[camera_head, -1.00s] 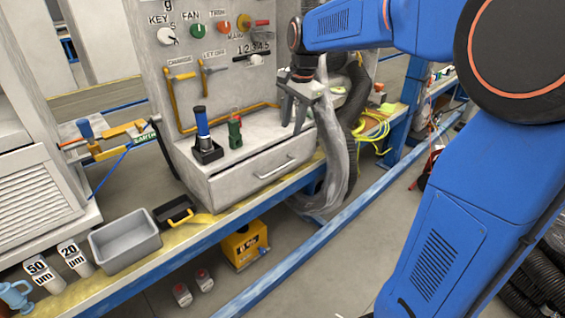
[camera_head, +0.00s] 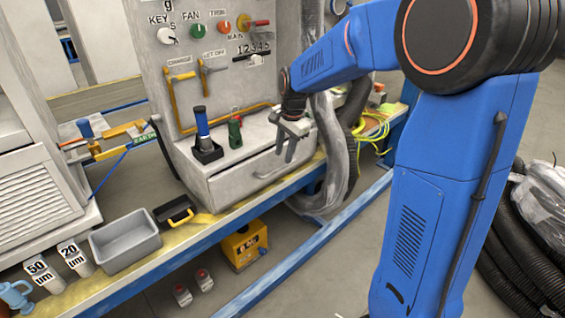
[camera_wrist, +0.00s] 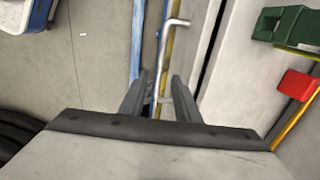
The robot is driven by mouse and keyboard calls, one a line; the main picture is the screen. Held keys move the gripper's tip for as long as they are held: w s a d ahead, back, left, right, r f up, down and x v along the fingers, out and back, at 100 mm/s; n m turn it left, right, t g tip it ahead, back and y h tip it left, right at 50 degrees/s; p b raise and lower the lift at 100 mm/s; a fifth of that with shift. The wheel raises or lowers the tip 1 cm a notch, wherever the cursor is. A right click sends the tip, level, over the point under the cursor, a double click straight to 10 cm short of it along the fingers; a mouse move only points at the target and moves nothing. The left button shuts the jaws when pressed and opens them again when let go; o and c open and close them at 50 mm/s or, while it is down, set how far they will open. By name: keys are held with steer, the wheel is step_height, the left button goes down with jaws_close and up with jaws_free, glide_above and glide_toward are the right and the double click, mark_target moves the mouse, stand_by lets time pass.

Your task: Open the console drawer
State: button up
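The console drawer (camera_head: 232,188) is a grey, wide front at the bottom of the grey console, and it looks shut. Its pale bar handle (camera_head: 266,174) is partly hidden by my gripper (camera_head: 283,154), which points down at the right part of the drawer front. In the wrist view, my gripper (camera_wrist: 160,82) is open. The handle (camera_wrist: 165,50) runs between the two fingers in the picture; I cannot tell whether the fingertips are level with it or above it. A dark seam shows beside the drawer front (camera_wrist: 205,45).
On the console ledge stand a blue-handled tool in a black holder (camera_head: 205,148) and a green item (camera_head: 235,132). A grey hose (camera_head: 328,150) hangs to the right. A grey bin (camera_head: 125,243) sits on the bench at left. A blue rail (camera_head: 300,245) runs below.

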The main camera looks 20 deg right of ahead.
mark_target(283, 168)
steer(key=shift+w+a+f, duration=0.1)
steer(key=shift+w+f, duration=0.15)
steer(key=shift+f, duration=0.95)
steer(key=shift+w+a+f, duration=0.1)
steer(key=shift+w+f, duration=0.1)
steer(key=shift+f, duration=1)
steer(key=shift+c, duration=0.5)
jaws_close()
